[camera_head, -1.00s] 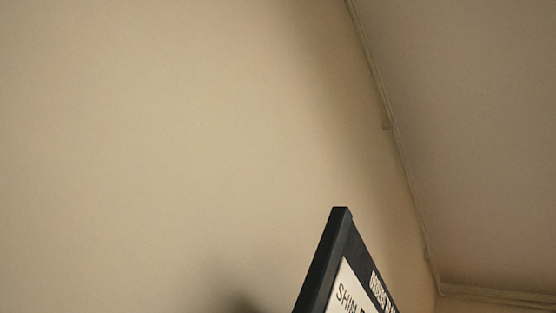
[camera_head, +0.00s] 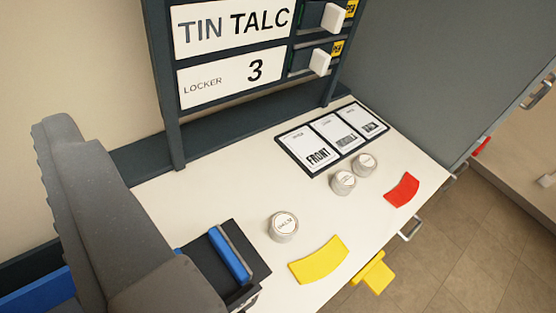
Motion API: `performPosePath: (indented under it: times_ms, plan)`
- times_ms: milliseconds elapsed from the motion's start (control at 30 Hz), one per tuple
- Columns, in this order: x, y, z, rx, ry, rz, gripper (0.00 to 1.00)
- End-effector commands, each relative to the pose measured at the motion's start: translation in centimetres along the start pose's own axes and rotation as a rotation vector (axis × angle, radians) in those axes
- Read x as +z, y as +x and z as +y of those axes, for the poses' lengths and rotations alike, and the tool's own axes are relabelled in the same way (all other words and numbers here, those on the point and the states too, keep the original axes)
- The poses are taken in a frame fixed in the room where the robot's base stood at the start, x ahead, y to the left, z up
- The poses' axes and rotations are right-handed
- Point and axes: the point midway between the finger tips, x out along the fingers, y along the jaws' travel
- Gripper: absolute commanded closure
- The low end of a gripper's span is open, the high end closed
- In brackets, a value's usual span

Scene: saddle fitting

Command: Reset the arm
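In the head camera view a large grey jointed form, which looks like part of my own arm, fills the lower left. I can make out no gripper fingers. A white bench top (camera_head: 185,205) runs beneath. On it lie a curved yellow piece (camera_head: 319,260) and a curved red piece (camera_head: 402,190). A round silver tin with a label (camera_head: 284,226) stands behind the yellow piece. Two more tins stand together, one nearer (camera_head: 343,183) and one farther (camera_head: 365,165). A black block with a blue bar (camera_head: 230,254) is partly hidden by the grey form.
A dark rack with a "TIN TALC" card (camera_head: 233,25) and a "LOCKER 3" card (camera_head: 235,77) rises at the back. A black-framed card strip (camera_head: 333,137) lies before it. A yellow piece (camera_head: 373,274) juts past the front edge. A grey panel (camera_head: 440,70) bounds the right; tiled floor (camera_head: 500,250) is clear.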

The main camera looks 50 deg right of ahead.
Motion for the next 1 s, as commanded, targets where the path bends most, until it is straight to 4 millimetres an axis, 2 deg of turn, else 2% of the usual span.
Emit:
performPosePath:
  times_ms: [100, 433, 700, 900, 933, 1000]
  plan:
    - [-0.3, -1.2, 0.0, -0.005, 0.009, 0.000, 0.15]
    - [-0.5, -1.2, -0.1, -0.006, 0.009, -0.001, 0.15]
    - [-3.5, -1.9, 0.0, -0.006, 0.009, -0.001, 0.15]
    - [-3.5, -1.9, 0.0, -0.006, 0.009, 0.000, 0.15]
    - [-3.5, -1.9, 0.0, -0.006, 0.009, 0.000, 0.17]
    - [-3.5, -1.9, 0.0, -0.006, 0.009, 0.000, 0.37]
